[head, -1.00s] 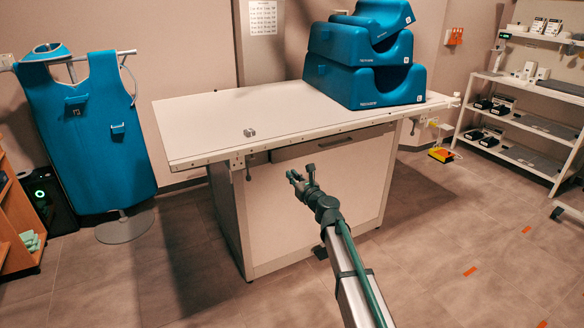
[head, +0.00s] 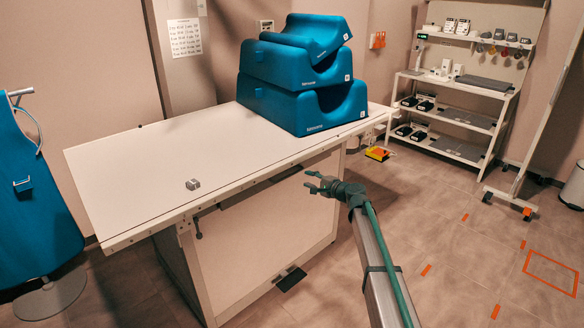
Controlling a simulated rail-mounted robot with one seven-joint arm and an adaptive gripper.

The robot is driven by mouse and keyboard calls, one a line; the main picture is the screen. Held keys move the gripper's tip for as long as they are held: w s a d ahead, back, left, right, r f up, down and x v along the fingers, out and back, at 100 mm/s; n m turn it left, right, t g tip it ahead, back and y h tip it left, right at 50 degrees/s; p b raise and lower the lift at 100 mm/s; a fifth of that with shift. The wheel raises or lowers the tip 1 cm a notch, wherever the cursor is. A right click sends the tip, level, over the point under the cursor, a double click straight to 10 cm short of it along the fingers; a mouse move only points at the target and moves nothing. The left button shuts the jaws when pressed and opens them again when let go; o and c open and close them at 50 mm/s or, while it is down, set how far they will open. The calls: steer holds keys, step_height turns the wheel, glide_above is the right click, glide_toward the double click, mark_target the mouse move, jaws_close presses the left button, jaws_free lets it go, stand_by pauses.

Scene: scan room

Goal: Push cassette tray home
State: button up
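The cassette tray (head: 262,186) seems to be the dark, low strip just under the table's front edge. It is seen at a steep angle, so I cannot tell how far it sticks out. My gripper (head: 311,181) is in front of the table's front side, near the right part of this strip. Its fingers are apart and point left towards the table, with nothing between them. I cannot see any contact between the gripper and the tray. The white table (head: 130,180) stands on a pale cabinet base.
A blue apron (head: 30,190) hangs at left. A shelf rack (head: 470,85) stands at back right.

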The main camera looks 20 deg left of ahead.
mark_target(290, 175)
steer(key=w+a+n, duration=0.1)
steer(key=a, duration=0.2)
steer(key=w+a+f+n, duration=0.1)
steer(key=a, duration=0.2)
steer(key=w+a+f+n, duration=0.1)
steer(key=a, duration=0.3)
steer(key=shift+w+f+g, duration=0.25)
steer(key=shift+w+g, duration=0.1)
steer(key=shift+g, duration=0.05)
jaws_close()
